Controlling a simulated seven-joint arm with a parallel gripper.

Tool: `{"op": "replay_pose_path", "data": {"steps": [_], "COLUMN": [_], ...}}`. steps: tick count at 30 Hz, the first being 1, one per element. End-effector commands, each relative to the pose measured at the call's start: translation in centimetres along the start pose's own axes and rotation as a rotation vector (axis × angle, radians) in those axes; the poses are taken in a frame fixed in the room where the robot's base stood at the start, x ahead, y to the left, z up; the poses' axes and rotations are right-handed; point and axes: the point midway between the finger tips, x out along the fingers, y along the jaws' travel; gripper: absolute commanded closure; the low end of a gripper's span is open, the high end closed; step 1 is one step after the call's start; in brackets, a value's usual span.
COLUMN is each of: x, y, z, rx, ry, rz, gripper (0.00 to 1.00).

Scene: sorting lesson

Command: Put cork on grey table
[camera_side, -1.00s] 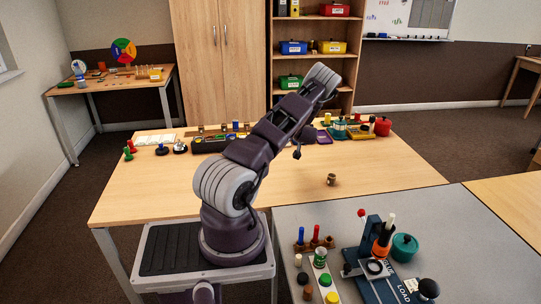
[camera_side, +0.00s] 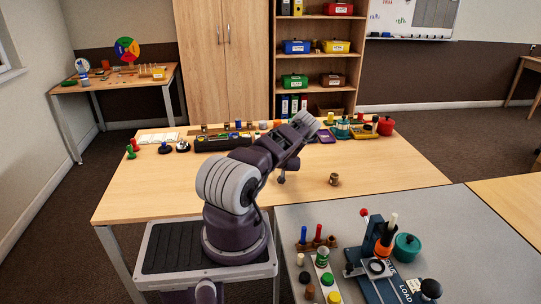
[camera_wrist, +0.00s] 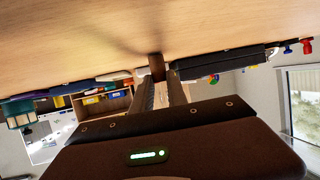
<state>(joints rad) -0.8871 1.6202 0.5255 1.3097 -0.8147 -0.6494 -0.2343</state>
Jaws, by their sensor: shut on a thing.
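In the wrist view my gripper (camera_wrist: 159,80) is shut on a small dark brown cylinder (camera_wrist: 156,66), which looks like the cork. The cylinder is close to the wooden table surface; I cannot tell whether it touches it.
A small brown cup-like piece (camera_side: 335,179) stands on the wooden table (camera_side: 150,190). The grey table carries a press (camera_side: 372,262), a teal pot (camera_side: 407,247), a peg rack (camera_side: 317,242) and several coloured caps. Trays and pots line the wooden table's far edge.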

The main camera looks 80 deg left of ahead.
Motion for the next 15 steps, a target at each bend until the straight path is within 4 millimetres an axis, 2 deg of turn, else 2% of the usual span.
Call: {"op": "replay_pose_path", "data": {"steps": [5,6,8,15], "x": [0.11,0.1,0.09,0.08], "y": [0.02,0.03,0.03,0.04], "z": [0.33,0.27,0.26,0.24], "rx": [0.001,0.001,0.001,0.001], "ry": [0.0,0.0,0.0,0.0], "rz": [0.001,0.001,0.001,0.001], "gripper": [1.0,0.74,0.62,0.6]}}
